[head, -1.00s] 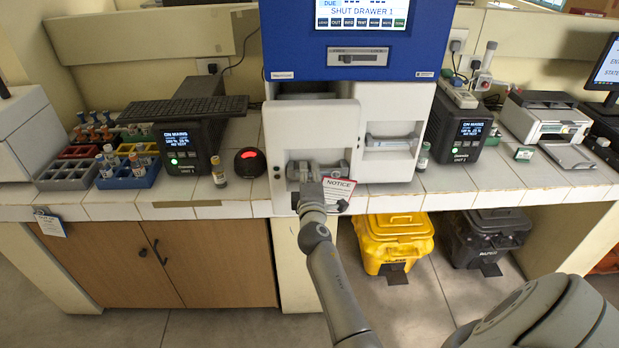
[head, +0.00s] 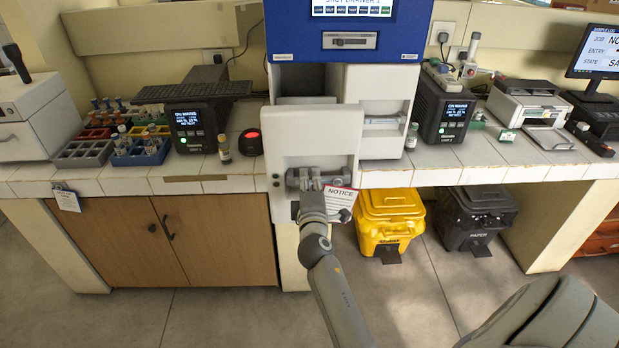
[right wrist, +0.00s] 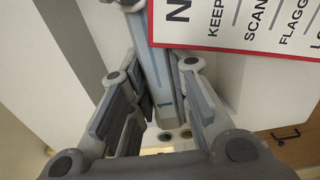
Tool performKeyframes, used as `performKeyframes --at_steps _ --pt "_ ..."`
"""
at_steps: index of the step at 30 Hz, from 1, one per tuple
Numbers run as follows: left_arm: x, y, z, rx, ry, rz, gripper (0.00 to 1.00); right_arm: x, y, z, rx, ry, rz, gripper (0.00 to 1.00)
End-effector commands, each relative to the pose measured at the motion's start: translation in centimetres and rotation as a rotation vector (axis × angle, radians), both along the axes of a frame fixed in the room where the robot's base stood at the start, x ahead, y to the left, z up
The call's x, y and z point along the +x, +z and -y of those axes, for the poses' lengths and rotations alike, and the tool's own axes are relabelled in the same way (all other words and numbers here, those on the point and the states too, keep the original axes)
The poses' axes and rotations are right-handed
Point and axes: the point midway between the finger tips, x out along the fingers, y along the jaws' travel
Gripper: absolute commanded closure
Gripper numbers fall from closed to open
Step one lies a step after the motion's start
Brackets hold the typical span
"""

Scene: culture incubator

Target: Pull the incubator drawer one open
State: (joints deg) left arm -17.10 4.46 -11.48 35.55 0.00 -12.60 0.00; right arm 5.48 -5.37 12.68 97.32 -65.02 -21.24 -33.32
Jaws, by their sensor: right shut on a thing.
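The incubator (head: 393,92) is a white cabinet with a blue top panel. Its left drawer front (head: 285,150), drawer one, stands out ahead of the cabinet, with a dark gap visible above and behind it. My right gripper (head: 312,186) is at the grey drawer handle (head: 335,178), which it is shut on. In the right wrist view the handle (right wrist: 168,85) runs between the two fingers of the gripper (right wrist: 160,75). My left gripper is not in view.
The right-hand drawer (head: 385,95) sits back in the cabinet. A small vial (head: 411,136) stands on the counter right of the incubator. A yellow bin (head: 388,215) and a dark paper bin (head: 475,215) stand under the counter. Floor in front is clear.

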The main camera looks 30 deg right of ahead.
Motion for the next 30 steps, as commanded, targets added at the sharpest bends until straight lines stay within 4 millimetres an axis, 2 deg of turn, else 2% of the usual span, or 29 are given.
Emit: performKeyframes --at_steps 6,20,21,22,23,30 --pt "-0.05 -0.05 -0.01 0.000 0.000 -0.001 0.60 -0.62 -0.09 -0.24 -0.001 -0.003 -0.003 1.00" --pt "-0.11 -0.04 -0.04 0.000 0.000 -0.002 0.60 -0.72 -0.06 -0.30 -0.001 -0.003 -0.002 1.00" --pt "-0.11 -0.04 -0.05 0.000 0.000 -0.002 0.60 -0.71 -0.06 -0.29 -0.001 -0.003 -0.002 0.78" --pt "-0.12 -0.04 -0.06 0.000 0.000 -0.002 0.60 -0.71 -0.06 -0.29 -0.001 -0.003 -0.002 0.74" --pt "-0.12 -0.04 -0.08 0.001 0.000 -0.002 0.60 -0.71 -0.05 -0.30 -0.001 -0.003 -0.002 0.71" --pt "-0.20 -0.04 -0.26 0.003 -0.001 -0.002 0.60 -0.67 0.01 -0.35 -0.001 -0.001 -0.001 0.71"
